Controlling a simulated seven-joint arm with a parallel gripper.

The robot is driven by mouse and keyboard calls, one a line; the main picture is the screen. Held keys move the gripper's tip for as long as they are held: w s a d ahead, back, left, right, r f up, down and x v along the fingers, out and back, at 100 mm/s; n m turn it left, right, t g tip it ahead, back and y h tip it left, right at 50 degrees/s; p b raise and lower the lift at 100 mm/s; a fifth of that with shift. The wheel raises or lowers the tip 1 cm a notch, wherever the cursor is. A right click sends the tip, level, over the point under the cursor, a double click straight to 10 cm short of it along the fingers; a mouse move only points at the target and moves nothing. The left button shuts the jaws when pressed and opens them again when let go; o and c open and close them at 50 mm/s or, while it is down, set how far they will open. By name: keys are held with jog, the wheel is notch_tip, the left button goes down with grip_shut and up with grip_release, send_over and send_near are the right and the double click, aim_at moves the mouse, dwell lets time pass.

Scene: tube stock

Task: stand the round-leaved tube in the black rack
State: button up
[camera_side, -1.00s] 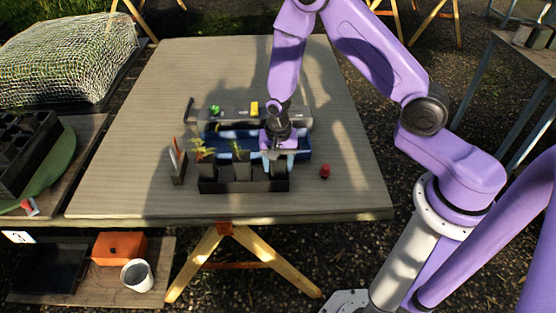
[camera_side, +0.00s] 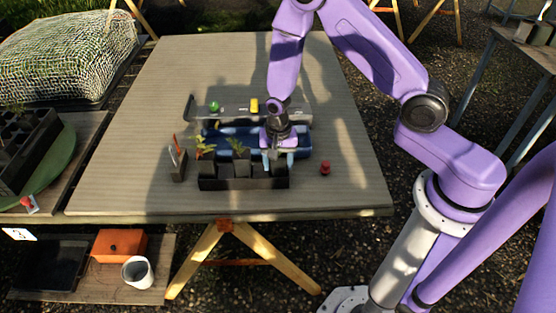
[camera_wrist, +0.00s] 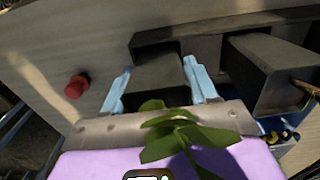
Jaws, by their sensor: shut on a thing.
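The black rack (camera_side: 243,184) stands near the front edge of the table. My gripper (camera_side: 278,158) is over its right end, with its light blue fingers pointing down. In the wrist view the fingers are shut on a dark square tube (camera_wrist: 160,82) with broad, rounded green leaves (camera_wrist: 175,135). The tube is above or partly within the rack's end compartment; its foot is hidden, so I cannot tell how deep it is. Another dark tube (camera_wrist: 268,78) is beside it in the wrist view. In the side view, a leafy tube (camera_side: 239,155) is at the rack's middle.
A blue tray (camera_side: 222,138) lies just behind the rack, and a grey tray (camera_side: 232,113) is behind that. A small red object (camera_side: 325,168) is right of the rack. A dark holder (camera_side: 177,168) with red-handled tools stands left. The table's back is clear.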

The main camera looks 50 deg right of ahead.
jog(key=shift+f, duration=0.1)
jog(key=o, duration=1.2)
notch_tip(320, 180, up, 17)
jog(key=shift+r, duration=0.2)
jog(key=s+r+n, duration=0.2)
jog(key=s+n, duration=0.5)
jog(key=s, duration=0.1)
jog(key=s+r+n, duration=0.3)
jog(key=s+n, duration=0.4)
jog(key=s, duration=0.2)
jog(key=s+r+n, duration=0.2)
jog(key=s+n, duration=0.5)
jog(key=s, duration=0.2)
jog(key=shift+d+r+n, duration=0.15)
jog(key=shift+d+n, duration=0.05)
jog(key=shift+n, duration=0.1)
